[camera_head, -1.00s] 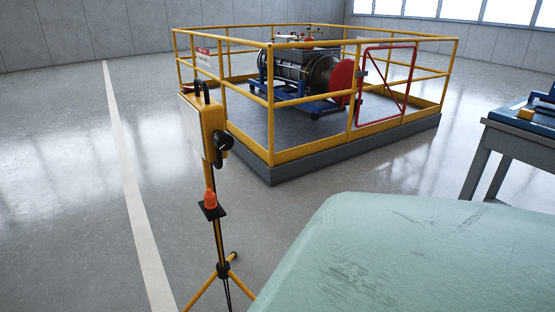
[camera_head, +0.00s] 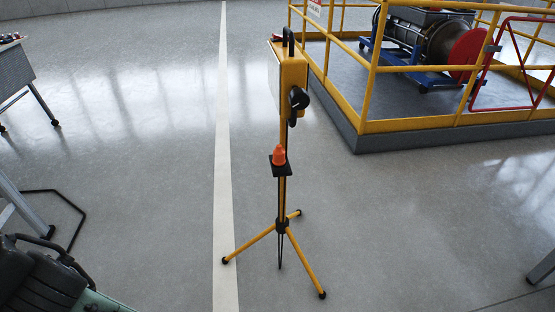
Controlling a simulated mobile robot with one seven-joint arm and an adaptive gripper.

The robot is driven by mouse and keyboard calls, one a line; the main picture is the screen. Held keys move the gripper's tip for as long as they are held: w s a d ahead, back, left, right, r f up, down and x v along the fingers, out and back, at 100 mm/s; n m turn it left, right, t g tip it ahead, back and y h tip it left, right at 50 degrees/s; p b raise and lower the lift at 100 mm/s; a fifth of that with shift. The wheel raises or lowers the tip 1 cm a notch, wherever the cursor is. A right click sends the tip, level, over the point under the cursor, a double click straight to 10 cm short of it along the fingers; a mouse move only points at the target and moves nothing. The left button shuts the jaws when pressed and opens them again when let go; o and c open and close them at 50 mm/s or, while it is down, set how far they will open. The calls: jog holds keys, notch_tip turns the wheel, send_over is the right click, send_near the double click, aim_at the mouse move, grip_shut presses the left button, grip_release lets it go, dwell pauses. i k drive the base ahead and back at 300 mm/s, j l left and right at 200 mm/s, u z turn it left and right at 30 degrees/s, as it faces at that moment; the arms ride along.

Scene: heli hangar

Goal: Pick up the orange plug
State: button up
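The orange plug (camera_head: 278,155) stands upright on a small black shelf (camera_head: 281,168) partway up a yellow tripod stand (camera_head: 283,205). A yellow box (camera_head: 292,72) with a black top handle and a black round part on its right side is at the top of the stand. The plug shows clear of anything in front of it. My gripper is not in view.
A yellow railing (camera_head: 371,75) encloses a low grey platform (camera_head: 440,137) at the upper right, with machinery inside. Tables stand at the left edge (camera_head: 12,68). A dark and green object (camera_head: 50,280) fills the lower left corner. Open floor surrounds the tripod.

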aim_at(279, 161)
jog(key=u, duration=2.55)
jog(key=l+z, duration=0.1)
jog(key=z, duration=1.45)
jog(key=i+l, duration=0.1)
jog(key=l, duration=0.2)
jog(key=i+l+z, duration=0.1)
jog(key=l, duration=0.2)
jog(key=i+l, duration=0.1)
jog(key=l, duration=0.2)
jog(key=z, duration=0.05)
